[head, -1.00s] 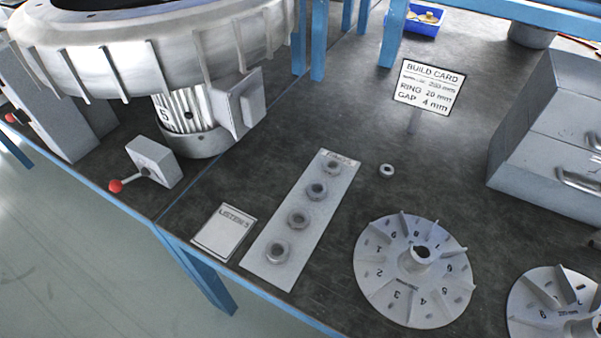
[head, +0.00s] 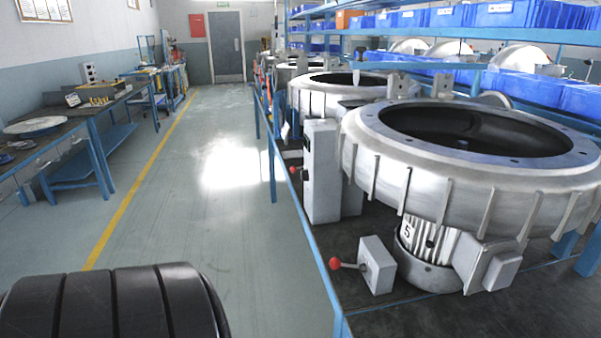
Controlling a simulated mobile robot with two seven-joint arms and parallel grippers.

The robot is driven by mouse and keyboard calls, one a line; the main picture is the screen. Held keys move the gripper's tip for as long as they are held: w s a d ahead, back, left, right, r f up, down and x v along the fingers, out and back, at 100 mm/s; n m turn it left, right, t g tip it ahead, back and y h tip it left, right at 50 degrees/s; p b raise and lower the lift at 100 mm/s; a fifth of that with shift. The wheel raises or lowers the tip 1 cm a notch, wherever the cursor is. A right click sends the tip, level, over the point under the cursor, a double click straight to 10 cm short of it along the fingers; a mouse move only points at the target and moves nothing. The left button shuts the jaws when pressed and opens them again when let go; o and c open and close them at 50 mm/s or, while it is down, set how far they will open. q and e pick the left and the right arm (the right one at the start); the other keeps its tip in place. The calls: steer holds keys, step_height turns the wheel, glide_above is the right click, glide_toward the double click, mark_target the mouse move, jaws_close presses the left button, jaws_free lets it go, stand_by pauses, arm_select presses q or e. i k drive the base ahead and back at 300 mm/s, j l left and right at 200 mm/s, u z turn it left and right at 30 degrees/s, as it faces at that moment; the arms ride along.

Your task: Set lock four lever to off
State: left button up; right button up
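A lever with a red knob (head: 335,263) sticks out to the left from a small grey box (head: 376,265) on the near bench. The box stands beside the blower (head: 470,150) whose motor bears the number 5 (head: 407,229). A second, smaller red-knobbed lever (head: 293,170) shows farther back, by a tall grey cabinet (head: 321,170) and the blower behind (head: 340,92). That blower's number is hidden, and I cannot read any lever marking or tell which lever is lock four. Neither of my grippers is in view.
The blue-edged bench (head: 325,285) runs away along the right. The floor aisle (head: 200,215) left of it is clear, with a yellow line (head: 140,190). Workbenches (head: 105,105) stand along the left, and a door (head: 225,47) is at the far end.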

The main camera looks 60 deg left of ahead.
mark_target(293, 169)
steer(key=k+u, duration=0.3)
steer(key=j+u, duration=0.1)
steer(key=u, duration=0.2)
steer(key=k+u, duration=0.1)
steer(key=u, duration=1.15)
steer(key=i+j, duration=0.3)
steer(key=i, duration=0.25)
steer(key=i+j+z, duration=0.1)
steer(key=i+j, duration=0.2)
steer(key=i, duration=0.25)
steer(key=i+j, duration=0.3)
steer(key=i, duration=0.25)
steer(key=i+j+z, duration=0.1)
steer(key=i+j, duration=0.25)
steer(key=i, duration=0.2)
